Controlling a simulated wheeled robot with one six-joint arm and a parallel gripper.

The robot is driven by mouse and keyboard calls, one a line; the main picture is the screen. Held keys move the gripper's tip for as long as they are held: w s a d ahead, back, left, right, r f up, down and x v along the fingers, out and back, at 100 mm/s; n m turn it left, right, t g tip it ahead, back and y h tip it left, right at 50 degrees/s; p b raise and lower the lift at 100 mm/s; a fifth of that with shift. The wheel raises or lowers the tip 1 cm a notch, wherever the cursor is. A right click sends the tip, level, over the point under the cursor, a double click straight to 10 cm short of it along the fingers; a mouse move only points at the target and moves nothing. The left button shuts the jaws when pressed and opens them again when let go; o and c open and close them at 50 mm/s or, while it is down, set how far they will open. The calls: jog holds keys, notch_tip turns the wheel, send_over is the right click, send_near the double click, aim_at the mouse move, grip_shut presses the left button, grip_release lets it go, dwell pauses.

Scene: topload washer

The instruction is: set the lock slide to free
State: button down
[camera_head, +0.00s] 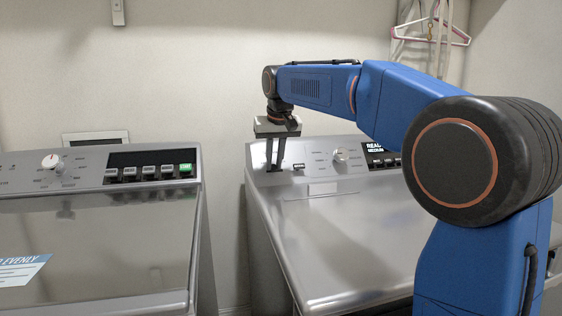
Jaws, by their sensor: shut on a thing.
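The topload washer (345,220) on the right has a slanted grey control panel at its back. My gripper (273,169) points down at the left end of this panel, its two dark fingers close together. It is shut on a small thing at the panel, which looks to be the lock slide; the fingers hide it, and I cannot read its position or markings. A small light-coloured control (298,167) sits just right of the fingers, apart from them. A round knob (340,156) and a lit display (378,156) are farther right on the panel.
A narrow gap separates the machines. My blue arm covers the right part of the panel. Hangers (432,30) hang at the back right.

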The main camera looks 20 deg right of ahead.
jog(key=shift+a, duration=0.5)
jog(key=c, duration=1.7)
grip_release()
jog(key=shift+a, duration=0.1)
jog(key=shift+o, duration=0.2)
jog(key=v, duration=1.7)
jog(key=shift+r, duration=0.15)
jog(key=shift+s, duration=0.15)
